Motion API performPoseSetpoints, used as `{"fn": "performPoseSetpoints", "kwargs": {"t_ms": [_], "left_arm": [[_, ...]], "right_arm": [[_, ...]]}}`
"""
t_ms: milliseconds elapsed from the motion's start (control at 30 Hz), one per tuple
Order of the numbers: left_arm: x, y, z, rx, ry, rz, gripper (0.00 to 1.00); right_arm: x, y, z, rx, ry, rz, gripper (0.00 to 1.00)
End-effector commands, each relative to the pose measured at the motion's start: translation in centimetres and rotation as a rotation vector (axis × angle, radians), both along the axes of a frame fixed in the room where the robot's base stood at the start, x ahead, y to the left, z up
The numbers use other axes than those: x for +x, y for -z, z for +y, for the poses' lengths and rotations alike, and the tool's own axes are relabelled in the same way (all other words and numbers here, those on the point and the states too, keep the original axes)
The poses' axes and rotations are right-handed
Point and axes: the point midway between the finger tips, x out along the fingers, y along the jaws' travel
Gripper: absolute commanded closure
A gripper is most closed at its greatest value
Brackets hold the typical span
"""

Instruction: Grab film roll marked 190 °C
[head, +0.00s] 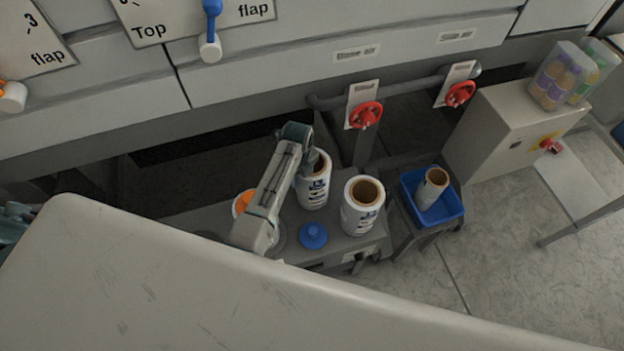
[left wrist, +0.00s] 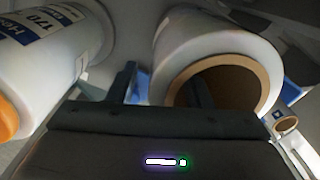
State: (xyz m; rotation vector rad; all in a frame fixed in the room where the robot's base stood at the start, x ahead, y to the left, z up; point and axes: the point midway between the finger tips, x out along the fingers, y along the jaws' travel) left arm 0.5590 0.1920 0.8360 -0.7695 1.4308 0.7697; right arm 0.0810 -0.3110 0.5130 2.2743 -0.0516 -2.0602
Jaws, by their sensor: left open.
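Two white film rolls with brown cores stand on a grey bench: the left roll (head: 316,190) and the right roll (head: 361,219). Their label figures are too small to read in the head view. My left gripper (head: 309,163) is open at the top of the left one. In the left wrist view, my left gripper (left wrist: 160,90) has one finger over or in the core opening of a white roll (left wrist: 185,52) and the other outside its wall. That roll's label is not visible. Another roll (left wrist: 45,60), marked 170, has an orange core. My right gripper is not in view.
An orange-cored roll (head: 241,203) is partly hidden behind my left arm. A blue knob-like part (head: 313,236) sits at the bench front. A blue bin (head: 447,211) holding a small roll (head: 431,188) stands right. Red valve wheels (head: 366,115) are behind the bench.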

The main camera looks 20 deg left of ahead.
Motion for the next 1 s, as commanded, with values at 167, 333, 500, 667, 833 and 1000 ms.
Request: {"fn": "performPoseSetpoints", "kwargs": {"t_ms": [167,333,500,667,833,1000], "left_arm": [[0.01,-0.02,0.00,0.000,0.000,0.000,0.76],[0.02,-0.05,0.00,0.000,0.000,0.000,1.00],[0.04,-0.08,-0.01,-0.001,0.000,-0.001,1.00],[0.05,-0.09,-0.01,0.000,0.000,-0.001,1.00],[0.06,-0.11,-0.02,0.000,0.000,-0.001,1.00],[0.08,-0.12,-0.02,0.000,0.000,-0.002,1.00]], "right_arm": [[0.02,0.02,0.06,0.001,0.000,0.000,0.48],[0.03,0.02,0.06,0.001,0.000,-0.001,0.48],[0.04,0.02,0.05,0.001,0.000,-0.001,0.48],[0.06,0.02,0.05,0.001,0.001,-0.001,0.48],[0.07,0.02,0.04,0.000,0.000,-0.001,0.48],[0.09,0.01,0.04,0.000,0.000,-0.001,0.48]]}}
